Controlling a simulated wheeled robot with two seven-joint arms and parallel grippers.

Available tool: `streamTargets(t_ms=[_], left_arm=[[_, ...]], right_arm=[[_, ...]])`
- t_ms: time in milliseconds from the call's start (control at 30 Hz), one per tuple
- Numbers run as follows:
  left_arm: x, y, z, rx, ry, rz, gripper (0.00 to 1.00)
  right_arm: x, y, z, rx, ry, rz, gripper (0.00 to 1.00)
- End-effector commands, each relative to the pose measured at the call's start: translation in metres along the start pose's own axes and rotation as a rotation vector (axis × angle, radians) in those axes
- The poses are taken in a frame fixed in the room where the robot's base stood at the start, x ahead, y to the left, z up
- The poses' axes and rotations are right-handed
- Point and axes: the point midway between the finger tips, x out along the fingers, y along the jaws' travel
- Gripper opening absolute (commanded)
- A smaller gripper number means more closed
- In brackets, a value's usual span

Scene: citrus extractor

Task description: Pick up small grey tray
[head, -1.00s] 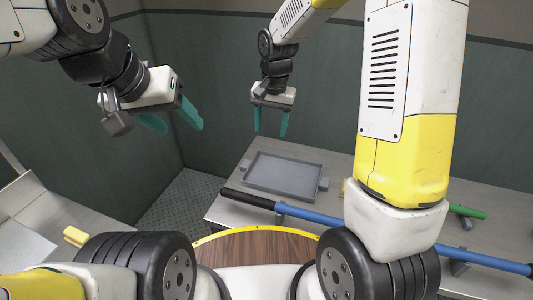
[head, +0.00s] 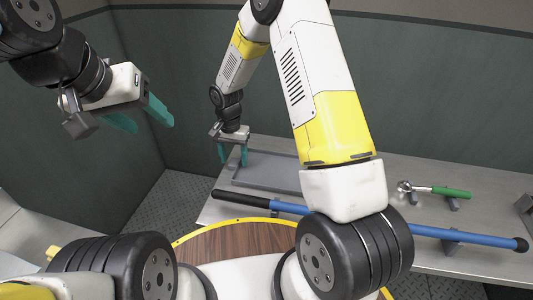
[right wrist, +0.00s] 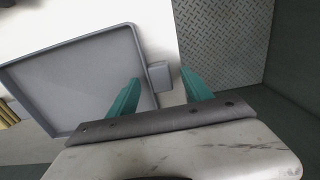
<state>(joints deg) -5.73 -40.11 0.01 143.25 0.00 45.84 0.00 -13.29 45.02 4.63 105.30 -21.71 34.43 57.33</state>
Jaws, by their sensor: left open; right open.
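The small grey tray (head: 262,171) lies on the grey table, partly hidden behind my right arm in the head view. Contact cannot be told. My left gripper (head: 154,118) is open and empty, in the air at the left, away from the tray.
A long blue bar with black ends (head: 425,231) rests on supports along the table's front. A green-handled tool (head: 450,192) lies at the right of the table (head: 400,165). Dark green walls (head: 420,90) stand behind. Metal floor (head: 180,195) shows at left.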

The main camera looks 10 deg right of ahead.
Motion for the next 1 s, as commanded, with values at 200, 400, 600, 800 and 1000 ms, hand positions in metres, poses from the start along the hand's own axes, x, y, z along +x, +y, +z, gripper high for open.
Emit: streamTargets(t_ms=[200,400,600,800,1000], left_arm=[[0.0000,0.0000,0.0000,0.000,0.000,0.000,0.58],[0.0000,0.0000,0.0000,0.000,0.000,0.000,0.58],[0.0000,0.0000,0.0000,0.000,0.000,0.000,0.58],[0.0000,0.0000,0.0000,0.000,0.000,0.000,0.58],[0.0000,0.0000,0.0000,0.000,0.000,0.000,0.58]], right_arm=[[0.0045,0.0000,-0.0004,0.001,0.001,-0.001,0.58],[0.0044,0.0001,-0.0004,0.001,0.001,-0.001,0.35],[0.0043,0.0001,-0.0003,0.001,0.001,-0.001,0.00],[0.0040,0.0001,-0.0004,0.001,0.001,-0.001,0.00],[0.0010,0.0000,-0.0007,0.001,0.002,-0.001,0.00]])
